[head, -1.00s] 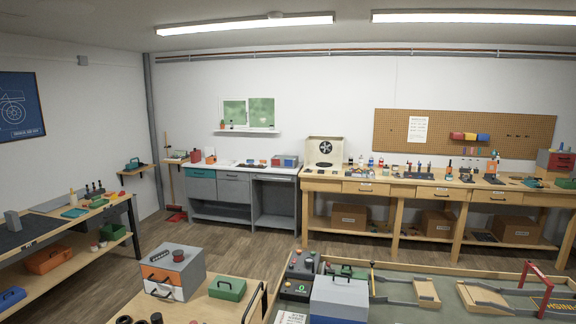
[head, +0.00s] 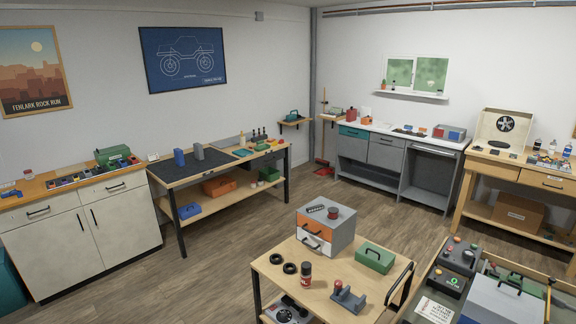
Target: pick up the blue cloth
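I cannot pick out a blue cloth for certain. A small flat teal-blue item (head: 243,153) lies on the dark-topped workbench (head: 215,166) along the left wall; it is too small to tell whether it is cloth. A small blue item (head: 11,193) lies on the wooden-topped counter at the far left, also too small to tell. Neither of my grippers is in view.
A wooden cart (head: 268,272) stands near, carrying a drawer box (head: 325,228), a green case (head: 374,257) and black rings. A white cabinet (head: 85,240) is at left. Grey cabinets (head: 388,152) stand behind. Wood floor (head: 215,262) lies clear between the cart and the left benches.

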